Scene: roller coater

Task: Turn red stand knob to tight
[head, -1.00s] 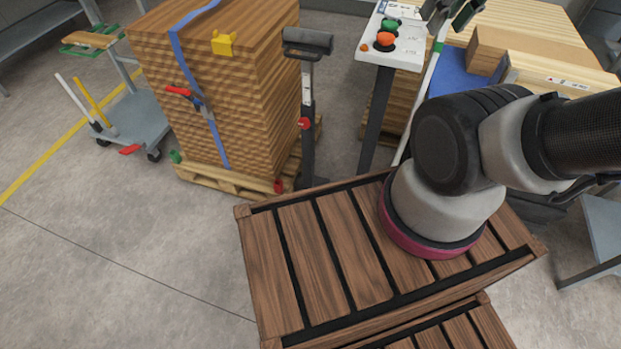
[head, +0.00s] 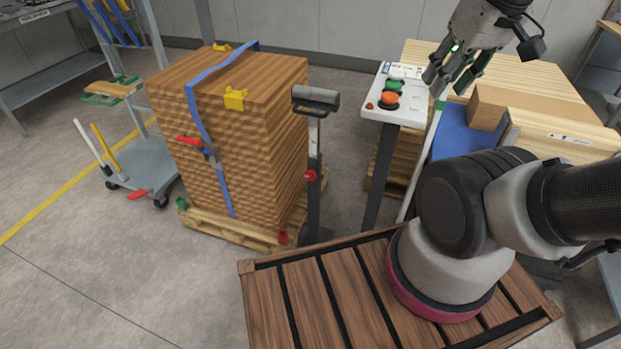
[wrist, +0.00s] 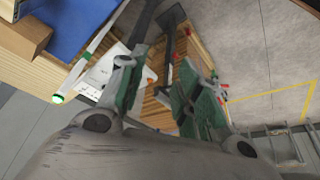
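The red knob (head: 310,175) sits on the side of a dark upright stand (head: 315,145) with a grey-black roller head (head: 316,99). The stand is between the wood stack and the control panel post. Whether the knob is tight cannot be told.
A strapped wood stack (head: 250,150) on a pallet stands left of the stand. A control panel (head: 395,95) with green and orange buttons stands right of it. A slatted wooden crate (head: 300,300) is in front.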

